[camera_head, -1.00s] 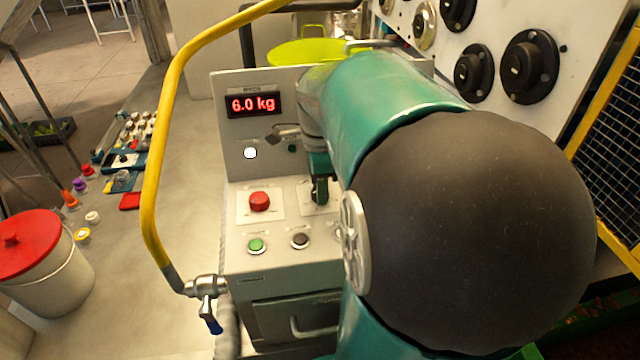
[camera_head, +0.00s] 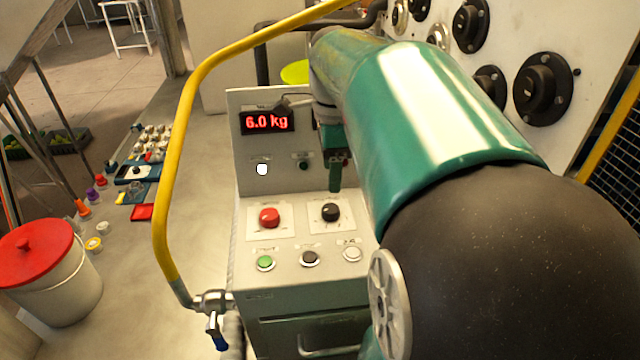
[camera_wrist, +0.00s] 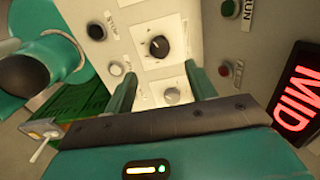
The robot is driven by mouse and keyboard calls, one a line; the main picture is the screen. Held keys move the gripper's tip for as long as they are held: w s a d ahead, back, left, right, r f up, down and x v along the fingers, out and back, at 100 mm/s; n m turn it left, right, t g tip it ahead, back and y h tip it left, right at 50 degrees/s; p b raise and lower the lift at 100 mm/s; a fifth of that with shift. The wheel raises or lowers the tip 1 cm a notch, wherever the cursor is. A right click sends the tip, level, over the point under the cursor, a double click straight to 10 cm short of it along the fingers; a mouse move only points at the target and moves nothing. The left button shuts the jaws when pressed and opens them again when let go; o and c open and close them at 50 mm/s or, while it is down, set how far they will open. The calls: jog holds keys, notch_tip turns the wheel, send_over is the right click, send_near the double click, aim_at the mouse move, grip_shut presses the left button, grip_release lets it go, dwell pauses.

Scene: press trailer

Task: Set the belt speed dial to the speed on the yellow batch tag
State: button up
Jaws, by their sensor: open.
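The console top carries a red knob (camera_head: 268,217) and a black dial (camera_head: 330,212) on white plates. In the wrist view the black dial (camera_wrist: 158,46) has a white pointer mark, and a grey knob (camera_wrist: 172,96) lies beyond and between my fingertips. I cannot read which one is the belt speed dial. My gripper (camera_wrist: 160,88) is open and empty, apart from the knobs. In the head view my gripper (camera_head: 336,172) hangs just behind the black dial, partly covered by my arm. I cannot make out a yellow batch tag.
Green (camera_head: 265,263), black (camera_head: 310,258) and white (camera_head: 352,254) buttons sit along the console front. A yellow rail (camera_head: 160,190) curves along the left. A red-lidded bucket (camera_head: 62,290) stands far left.

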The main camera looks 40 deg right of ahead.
jog(key=shift+r, duration=2.35)
